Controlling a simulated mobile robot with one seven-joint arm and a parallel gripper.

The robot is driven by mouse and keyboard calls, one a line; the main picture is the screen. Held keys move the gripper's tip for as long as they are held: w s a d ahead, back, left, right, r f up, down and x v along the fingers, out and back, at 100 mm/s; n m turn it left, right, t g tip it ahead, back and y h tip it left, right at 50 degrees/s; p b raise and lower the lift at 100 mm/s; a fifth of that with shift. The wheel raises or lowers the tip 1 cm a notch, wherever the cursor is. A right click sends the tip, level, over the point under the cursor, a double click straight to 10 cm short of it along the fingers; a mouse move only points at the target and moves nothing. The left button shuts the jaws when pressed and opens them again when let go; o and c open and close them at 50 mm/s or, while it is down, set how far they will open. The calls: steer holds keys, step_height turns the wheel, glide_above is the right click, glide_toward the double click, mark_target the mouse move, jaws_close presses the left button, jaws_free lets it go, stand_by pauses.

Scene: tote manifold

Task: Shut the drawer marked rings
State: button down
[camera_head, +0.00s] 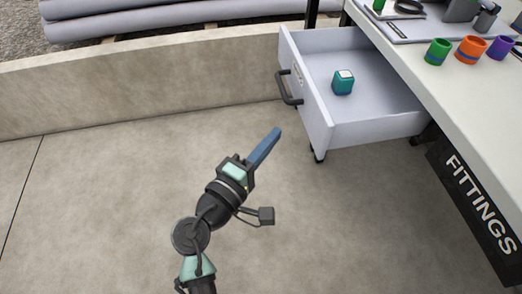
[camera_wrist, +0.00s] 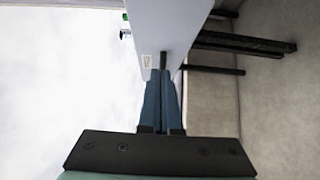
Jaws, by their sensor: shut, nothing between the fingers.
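A light grey drawer (camera_head: 321,125) stands pulled out from under the workbench, with a black bar handle (camera_head: 289,88) on its front. A small label on the front is too small to read, so I cannot confirm the word rings. A teal block (camera_head: 343,82) with a pale top lies inside. My gripper (camera_head: 278,132), with blue fingers, is shut and empty. In the head view its tips appear in front of the drawer, below the handle, apart from it. In the wrist view the shut fingers (camera_wrist: 166,72) point toward a grey panel (camera_wrist: 178,28) with a small label (camera_wrist: 147,61).
The white bench top (camera_head: 440,97) carries green (camera_head: 437,52), orange (camera_head: 471,50) and purple (camera_head: 501,47) rings or cups and a grey tray. A dark front marked FITTINGS (camera_head: 475,210) hangs below. A low concrete wall (camera_head: 140,95) runs behind. The floor around is clear.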

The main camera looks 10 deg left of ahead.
steer(key=shift+w+d+b, duration=0.25)
steer(key=shift+w+d, duration=0.9)
steer(key=shift+d, duration=0.25)
steer(key=shift+w+d+b, duration=0.2)
steer(key=shift+w+d, duration=0.95)
steer(key=shift+d, duration=0.2)
